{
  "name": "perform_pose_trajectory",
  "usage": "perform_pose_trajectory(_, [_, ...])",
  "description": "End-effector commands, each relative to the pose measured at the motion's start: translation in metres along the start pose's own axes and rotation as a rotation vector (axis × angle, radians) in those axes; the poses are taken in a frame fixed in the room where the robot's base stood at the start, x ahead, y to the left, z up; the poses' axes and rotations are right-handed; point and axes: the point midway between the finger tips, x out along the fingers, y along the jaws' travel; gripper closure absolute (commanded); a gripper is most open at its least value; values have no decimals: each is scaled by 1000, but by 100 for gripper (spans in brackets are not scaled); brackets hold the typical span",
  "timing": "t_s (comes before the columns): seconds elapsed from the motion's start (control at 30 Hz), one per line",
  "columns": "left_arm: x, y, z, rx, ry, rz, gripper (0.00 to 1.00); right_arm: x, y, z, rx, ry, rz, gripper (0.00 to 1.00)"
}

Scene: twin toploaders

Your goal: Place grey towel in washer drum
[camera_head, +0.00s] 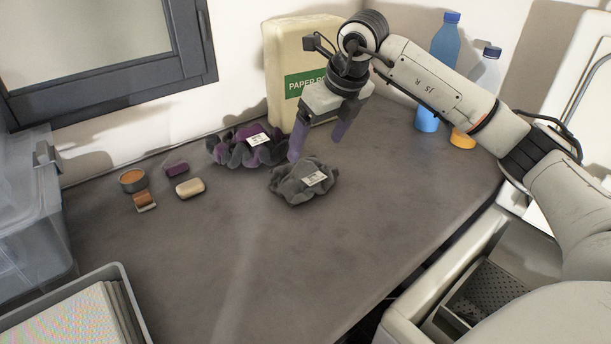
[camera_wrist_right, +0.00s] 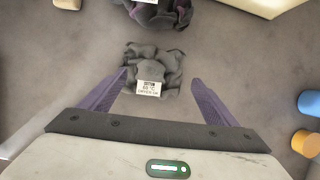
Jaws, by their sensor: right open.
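The grey towel (camera_head: 301,184) lies crumpled on the countertop with a white label on top. In the right wrist view the grey towel (camera_wrist_right: 153,69) lies just ahead of and between the fingertips. My right gripper (camera_head: 318,146) is open and empty, tilted down, with its purple fingers above the towel; it also shows in the right wrist view (camera_wrist_right: 158,82). I cannot tell whether a fingertip touches the cloth. A washer (camera_head: 404,318) with an open top is partly seen at lower right, mostly behind my arm. My left gripper is not in view.
A purple and dark grey cloth (camera_head: 228,149) lies behind the towel. A paper package (camera_head: 284,60), a blue bottle (camera_head: 445,45) and a clear bottle (camera_head: 485,75) stand at the back. Small items, including a soap bar (camera_head: 190,187), lie left. The front counter is clear.

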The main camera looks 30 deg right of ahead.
Motion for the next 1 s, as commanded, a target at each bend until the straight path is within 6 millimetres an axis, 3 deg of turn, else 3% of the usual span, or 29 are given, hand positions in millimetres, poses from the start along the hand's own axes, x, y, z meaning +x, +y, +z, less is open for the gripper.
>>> perform_pose_trajectory(0.3, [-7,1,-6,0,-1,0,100,43,2,-2,-2,2,1,17])
perform_pose_trajectory(0.6, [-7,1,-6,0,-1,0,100,48,2,-2,-2,0,1,19])
perform_pose_trajectory(1.0, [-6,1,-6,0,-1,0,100,49,2,-3,-2,3,2,86])
